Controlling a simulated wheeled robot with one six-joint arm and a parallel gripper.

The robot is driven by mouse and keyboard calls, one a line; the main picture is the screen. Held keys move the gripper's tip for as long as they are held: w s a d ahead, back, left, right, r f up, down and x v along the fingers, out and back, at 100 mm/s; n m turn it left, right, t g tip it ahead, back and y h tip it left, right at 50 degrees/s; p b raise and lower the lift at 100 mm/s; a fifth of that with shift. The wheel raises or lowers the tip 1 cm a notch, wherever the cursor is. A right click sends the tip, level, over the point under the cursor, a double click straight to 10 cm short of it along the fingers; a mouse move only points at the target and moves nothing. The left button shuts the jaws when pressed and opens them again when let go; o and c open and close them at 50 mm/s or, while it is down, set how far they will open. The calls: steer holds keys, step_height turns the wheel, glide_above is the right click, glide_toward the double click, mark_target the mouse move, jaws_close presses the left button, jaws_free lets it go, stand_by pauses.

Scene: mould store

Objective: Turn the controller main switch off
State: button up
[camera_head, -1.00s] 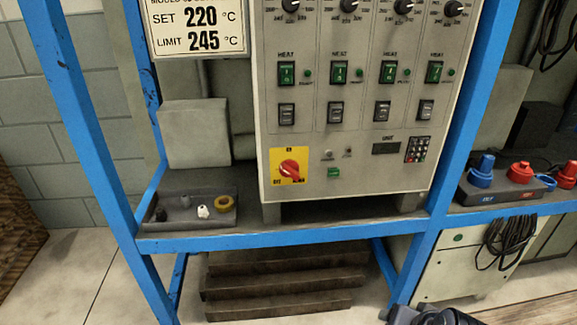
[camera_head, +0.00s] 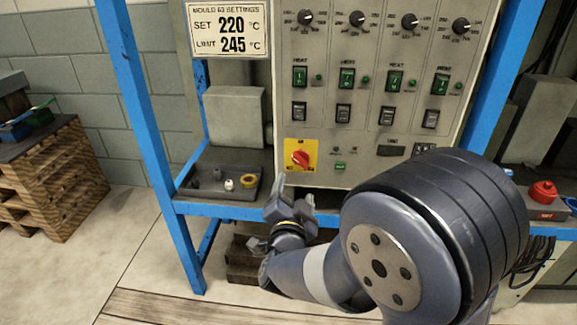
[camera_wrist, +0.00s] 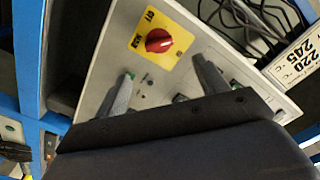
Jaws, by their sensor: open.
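The controller main switch is a red rotary knob (camera_head: 300,158) on a yellow plate (camera_head: 293,146), low on the left of the grey controller panel (camera_head: 368,118). In the wrist view the red knob (camera_wrist: 158,40) shows beyond and between the fingers, with its yellow plate (camera_wrist: 146,52) around it. My gripper (camera_head: 292,190) is open and empty, just below and in front of the switch in the head view, apart from it. In the wrist view the two fingers of my gripper (camera_wrist: 165,78) stand apart on either side. The knob's exact setting is too small to read surely.
A dark tray (camera_head: 222,192) with small parts sits on the blue shelf left of the switch. Green heat switches (camera_head: 347,78) and dials are higher on the panel. Blue frame posts (camera_head: 138,95) stand at both sides. A pallet stack (camera_head: 50,180) is at far left.

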mark_target(300, 163)
steer(key=w, duration=1)
steer(key=shift+w+d+b, duration=0.2)
steer(key=shift+d+b, duration=0.05)
steer(key=shift+b, duration=0.15)
steer(key=c, duration=1)
steer(key=shift+n, duration=0.4)
steer(key=n+p, duration=0.1)
steer(key=n, duration=0.2)
steer(key=shift+n+p, duration=0.8)
steer(key=shift+n, duration=1.4)
steer(key=shift+f, duration=0.1)
